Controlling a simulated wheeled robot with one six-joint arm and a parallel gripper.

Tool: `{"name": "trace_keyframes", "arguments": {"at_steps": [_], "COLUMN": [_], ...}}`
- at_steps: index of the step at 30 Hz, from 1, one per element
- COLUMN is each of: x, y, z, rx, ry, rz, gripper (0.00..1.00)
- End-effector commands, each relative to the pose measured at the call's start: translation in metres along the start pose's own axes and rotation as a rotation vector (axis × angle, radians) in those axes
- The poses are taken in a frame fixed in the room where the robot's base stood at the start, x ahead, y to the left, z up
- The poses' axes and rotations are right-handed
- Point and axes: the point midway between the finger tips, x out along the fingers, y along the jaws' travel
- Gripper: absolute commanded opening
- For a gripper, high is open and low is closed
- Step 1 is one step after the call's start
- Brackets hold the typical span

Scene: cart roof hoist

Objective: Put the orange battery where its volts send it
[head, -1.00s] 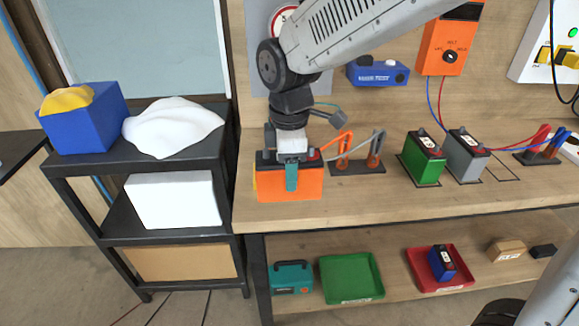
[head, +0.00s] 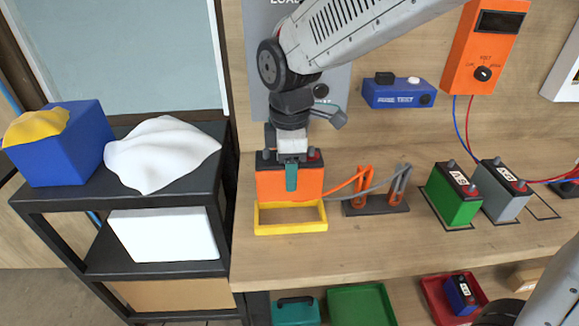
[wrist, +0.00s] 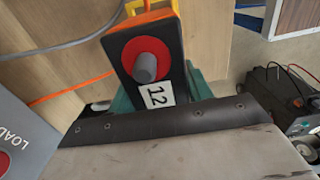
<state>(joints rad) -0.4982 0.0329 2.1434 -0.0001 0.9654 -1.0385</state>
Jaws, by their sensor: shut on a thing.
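The orange battery (head: 289,185) is held by my gripper (head: 291,178) at the left end of the bench. It has a black top with terminals. In the head view it appears raised above an empty-looking yellow frame (head: 290,230); part of the frame is hidden behind it. In the wrist view the battery's top (wrist: 148,65) shows a grey post in a red ring and a white label reading 12. My gripper's teal finger lies on the battery's front face.
A stand with orange and grey clamps (head: 376,207) is right of the frame. Green (head: 452,206) and grey (head: 500,205) batteries stand further right, beside an empty outline. An orange meter (head: 485,50) hangs above. A black shelf (head: 120,235) stands left. Green and red trays lie below.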

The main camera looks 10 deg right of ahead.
Motion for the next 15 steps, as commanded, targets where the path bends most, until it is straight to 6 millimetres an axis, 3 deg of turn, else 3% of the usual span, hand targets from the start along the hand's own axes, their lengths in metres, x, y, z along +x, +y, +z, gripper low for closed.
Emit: {"name": "trace_keyframes", "arguments": {"at_steps": [5,15], "x": [0.003,0.028], "y": [0.000,0.001], "z": [0.001,0.001], "rx": [0.000,0.000], "ry": [0.001,0.001], "rz": [0.001,0.001], "gripper": [0.00,0.00]}}
